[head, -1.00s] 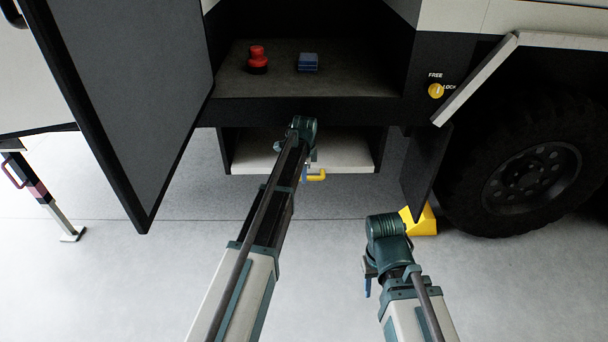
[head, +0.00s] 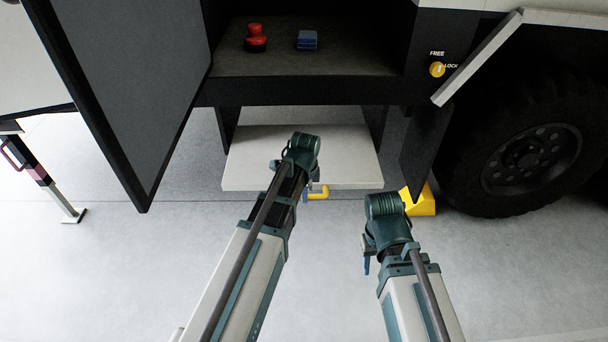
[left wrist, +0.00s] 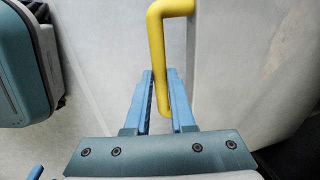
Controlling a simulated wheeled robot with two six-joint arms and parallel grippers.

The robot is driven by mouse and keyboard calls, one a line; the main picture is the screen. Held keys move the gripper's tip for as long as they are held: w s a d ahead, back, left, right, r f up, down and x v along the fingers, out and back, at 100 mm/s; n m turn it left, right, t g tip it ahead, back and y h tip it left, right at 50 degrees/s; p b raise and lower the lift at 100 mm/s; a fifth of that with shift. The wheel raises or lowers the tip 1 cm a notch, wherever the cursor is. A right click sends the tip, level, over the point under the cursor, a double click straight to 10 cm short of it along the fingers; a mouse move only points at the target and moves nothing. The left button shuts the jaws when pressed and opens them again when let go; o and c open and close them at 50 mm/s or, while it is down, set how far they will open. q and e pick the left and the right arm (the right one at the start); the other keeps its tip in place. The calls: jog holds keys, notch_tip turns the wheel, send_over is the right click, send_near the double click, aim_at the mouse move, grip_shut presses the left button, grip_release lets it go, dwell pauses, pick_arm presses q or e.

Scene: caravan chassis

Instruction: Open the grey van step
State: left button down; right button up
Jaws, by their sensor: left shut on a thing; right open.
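The grey van step (head: 345,155) is a flat light grey slab below the dark compartment in the head view, sticking out towards me. Its yellow handle (head: 321,192) is at the front edge. In the left wrist view, the bent yellow handle (left wrist: 168,40) runs down between my blue fingers. My left gripper (left wrist: 160,82) is shut on the handle; in the head view it is mostly hidden behind its own wrist.
A dark open door (head: 125,85) hangs at left. The compartment floor (head: 350,65) holds a red object (head: 256,38) and a blue box (head: 307,40). A yellow FREE/LOCK knob (head: 437,69), a wheel (head: 525,160) and a yellow chock (head: 421,203) are at right. The floor in front is clear.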

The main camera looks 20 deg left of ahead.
pick_arm(q)
jog(key=s, duration=0.2)
jog(key=s+d, duration=0.1)
jog(key=s, duration=0.2)
jog(key=shift+s+d, duration=0.3)
jog(key=c, duration=0.8)
grip_release()
jog(key=shift+o, duration=0.2)
notch_tip(320, 180, up, 14)
jog(key=s+p, duration=0.2)
jog(key=p, duration=1.1)
jog(key=shift+s+d+f, duration=0.2)
jog(key=shift+s+d, duration=0.05)
jog(key=shift+d, duration=0.1)
jog(key=shift+p, duration=0.35)
